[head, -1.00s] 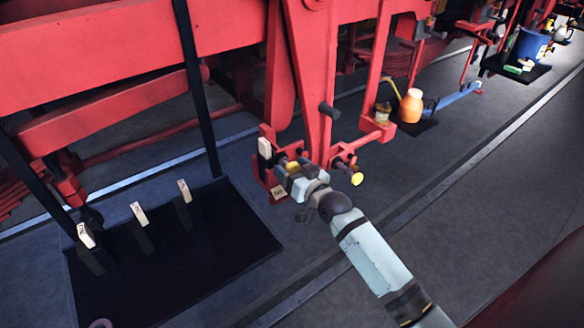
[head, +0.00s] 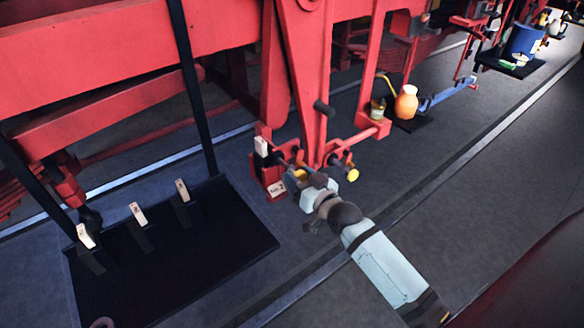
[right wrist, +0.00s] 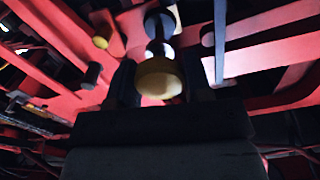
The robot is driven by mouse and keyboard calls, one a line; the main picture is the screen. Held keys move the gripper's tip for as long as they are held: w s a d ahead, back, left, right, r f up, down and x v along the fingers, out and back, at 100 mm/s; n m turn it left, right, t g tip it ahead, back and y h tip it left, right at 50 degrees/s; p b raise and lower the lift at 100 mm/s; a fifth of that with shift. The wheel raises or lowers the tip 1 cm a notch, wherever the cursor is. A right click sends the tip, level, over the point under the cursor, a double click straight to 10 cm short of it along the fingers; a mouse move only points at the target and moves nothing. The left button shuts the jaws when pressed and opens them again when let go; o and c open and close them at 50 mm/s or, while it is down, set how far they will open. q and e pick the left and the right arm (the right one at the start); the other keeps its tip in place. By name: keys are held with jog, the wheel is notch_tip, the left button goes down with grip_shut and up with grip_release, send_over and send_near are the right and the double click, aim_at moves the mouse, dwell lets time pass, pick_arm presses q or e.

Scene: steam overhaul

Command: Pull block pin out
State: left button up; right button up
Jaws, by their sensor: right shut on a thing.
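My right gripper (head: 304,181) is at the red bracket with the "No. 2" tag (head: 277,189), at the foot of the red hanger. It is shut on a yellow-knobbed pin (head: 299,174), which I take to be the block pin. In the right wrist view the pin's yellow knob (right wrist: 158,78) sits between the dark fingers, with a dark shank beyond it. I cannot tell how far the pin is out of its hole. A second yellow knob (head: 352,175) sticks out just right of the gripper. My left gripper is not in view.
A black tray (head: 215,250) with several white-tagged posts lies at the left. A white tag (head: 261,146) stands on the bracket. The grey floor (head: 470,190) at right is clear.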

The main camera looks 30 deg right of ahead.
jog(key=shift+s+f, duration=0.1)
jog(key=shift+f, duration=0.05)
jog(key=o, duration=1.3)
jog(key=shift+s, duration=0.1)
jog(key=s+d+b, duration=0.1)
jog(key=s+b, duration=0.1)
jog(key=s, duration=1.1)
jog(key=shift+s, duration=0.4)
jog(key=shift+d, duration=0.1)
